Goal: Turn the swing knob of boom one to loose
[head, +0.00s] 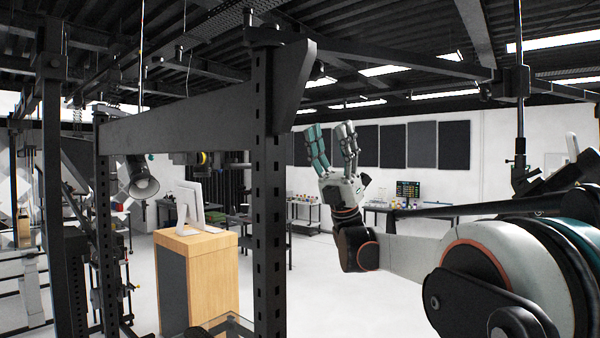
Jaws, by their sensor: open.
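My gripper (330,128) is raised in the middle of the head view, its teal and white fingers pointing up. The fingers are apart with nothing between them. A dark boom-like bar (430,211) runs level to the right of my gripper and passes behind my arm. I cannot tell whether it is boom one. An upright rod (520,120) with small dark clamp fittings stands at the far right. I cannot make out the swing knob; it may be hidden or too small. My gripper touches no knob that I can see.
A perforated black post (270,200) and a thick overhead beam (180,120) stand left of my gripper. A wooden cabinet (215,280) bears a white monitor (190,205). A lamp (142,182) hangs further left. Open white floor (340,295) lies below my gripper.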

